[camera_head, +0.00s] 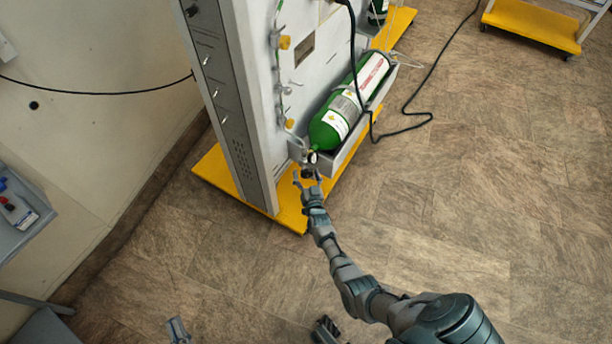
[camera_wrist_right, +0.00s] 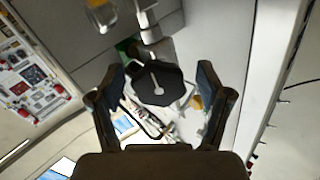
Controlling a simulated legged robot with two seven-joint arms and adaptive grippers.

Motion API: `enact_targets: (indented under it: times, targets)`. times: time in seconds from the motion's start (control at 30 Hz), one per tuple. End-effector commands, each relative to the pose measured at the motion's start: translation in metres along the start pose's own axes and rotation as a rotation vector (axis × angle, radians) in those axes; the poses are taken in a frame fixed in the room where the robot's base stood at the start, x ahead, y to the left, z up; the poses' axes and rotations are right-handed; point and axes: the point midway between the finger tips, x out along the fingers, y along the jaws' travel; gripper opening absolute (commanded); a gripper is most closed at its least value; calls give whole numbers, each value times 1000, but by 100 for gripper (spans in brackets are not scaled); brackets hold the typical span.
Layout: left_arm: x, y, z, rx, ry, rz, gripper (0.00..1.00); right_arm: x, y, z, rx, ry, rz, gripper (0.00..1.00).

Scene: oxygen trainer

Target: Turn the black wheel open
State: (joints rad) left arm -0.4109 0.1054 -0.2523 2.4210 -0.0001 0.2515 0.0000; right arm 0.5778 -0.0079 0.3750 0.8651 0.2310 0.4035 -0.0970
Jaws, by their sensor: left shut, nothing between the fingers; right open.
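The black wheel (camera_wrist_right: 158,92) is a dark, many-sided knob with a pale pointer mark on its face. It fills the middle of the right wrist view. In the head view the black wheel (camera_head: 308,173) is small and partly hidden by my right gripper (camera_head: 307,181), at the lower end of the green cylinder (camera_head: 328,128). In the right wrist view my right gripper (camera_wrist_right: 161,72) is open, with one finger on either side of the wheel; I cannot tell whether they touch it. My left gripper (camera_head: 178,330) shows only slightly at the bottom edge, shut and empty, away from the wheel.
The cylinder lies in a grey tray on the side of a tall grey panel (camera_head: 237,130) with a yellow base (camera_head: 215,178). A small gauge (camera_head: 313,157) sits by the wheel. A black hose (camera_head: 405,125) loops beside the cylinder.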

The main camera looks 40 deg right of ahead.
Motion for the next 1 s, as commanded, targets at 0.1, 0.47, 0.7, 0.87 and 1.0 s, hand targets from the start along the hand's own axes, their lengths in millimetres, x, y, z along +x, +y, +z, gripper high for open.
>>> enact_targets:
  times: [0.1, 0.47, 0.7, 0.87, 1.0]
  targets:
    - [-1, 1, -3, -2, 5, 0, 0, -2, 0, -1, 0, 2, 0, 77]
    - [-1, 1, -2, 0, 4, 1, 0, -64, 0, 2, 0, -2, 1, 77]
    - [0, 1, -2, 0, 3, 1, 0, -107, 0, 3, -1, -3, 0, 77]
    - [0, 1, -2, 0, 3, 1, 0, -118, 0, 2, -1, -2, 0, 77]
    - [0, 1, -2, 0, 2, 1, 0, -119, -1, 2, -1, -2, 0, 77]
